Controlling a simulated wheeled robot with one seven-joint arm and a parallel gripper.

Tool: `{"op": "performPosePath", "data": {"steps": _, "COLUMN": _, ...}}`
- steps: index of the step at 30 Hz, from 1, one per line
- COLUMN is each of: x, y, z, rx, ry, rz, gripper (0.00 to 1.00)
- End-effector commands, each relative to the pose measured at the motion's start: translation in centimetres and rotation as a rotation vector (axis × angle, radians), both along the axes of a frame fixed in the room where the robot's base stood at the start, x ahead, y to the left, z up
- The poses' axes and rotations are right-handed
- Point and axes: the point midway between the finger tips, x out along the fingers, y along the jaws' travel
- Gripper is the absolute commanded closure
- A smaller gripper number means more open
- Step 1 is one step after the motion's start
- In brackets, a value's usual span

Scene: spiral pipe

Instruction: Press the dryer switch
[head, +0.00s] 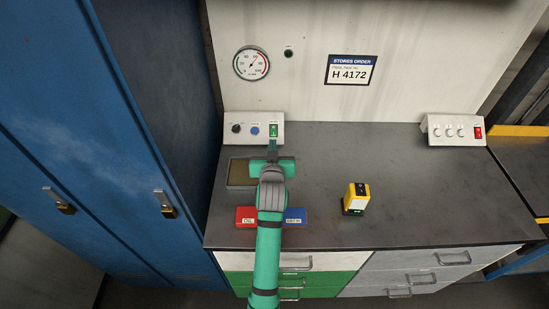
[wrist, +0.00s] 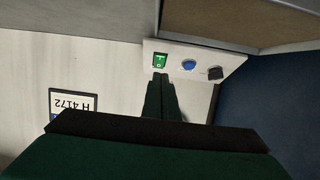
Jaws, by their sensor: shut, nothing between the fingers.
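A white control box (head: 254,128) stands at the back left of the bench. It has a dark knob (head: 236,128), a blue button (head: 254,130) and a green rocker switch (head: 273,130). The labels above them are too small to read, so I cannot tell which is the dryer switch. My gripper (head: 272,146) is shut and empty, its tips just in front of the green switch. In the wrist view, upside down, the tips (wrist: 160,77) are close to the green switch (wrist: 159,60); I cannot tell whether they touch it.
A second white box (head: 455,131) with several knobs and a red switch (head: 478,132) stands at the back right. A brown tray (head: 238,181), red box (head: 245,222), blue box (head: 295,216) and yellow device (head: 356,197) are on the bench. A blue cabinet (head: 170,120) borders the left.

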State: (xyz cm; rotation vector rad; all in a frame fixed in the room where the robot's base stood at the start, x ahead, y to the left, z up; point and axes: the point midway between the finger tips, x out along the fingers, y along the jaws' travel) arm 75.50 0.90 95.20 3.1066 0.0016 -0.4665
Motion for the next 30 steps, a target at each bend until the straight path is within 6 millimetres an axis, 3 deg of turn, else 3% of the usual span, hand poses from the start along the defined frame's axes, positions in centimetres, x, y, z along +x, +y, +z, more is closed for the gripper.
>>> {"op": "performPosePath", "data": {"steps": 3, "x": -2.3, "y": -0.5, "z": 0.1, "rx": -0.002, "ry": 0.0, "rz": -0.004, "gripper": 1.0}}
{"op": "performPosePath", "data": {"steps": 10, "x": -4.9, "y": -1.0, "z": 0.3, "rx": -0.001, "ry": -0.001, "rz": -0.013, "gripper": 1.0}}
{"op": "performPosePath", "data": {"steps": 30, "x": -5.5, "y": 0.2, "z": 0.3, "rx": 0.0, "ry": -0.001, "rz": 0.003, "gripper": 1.0}}
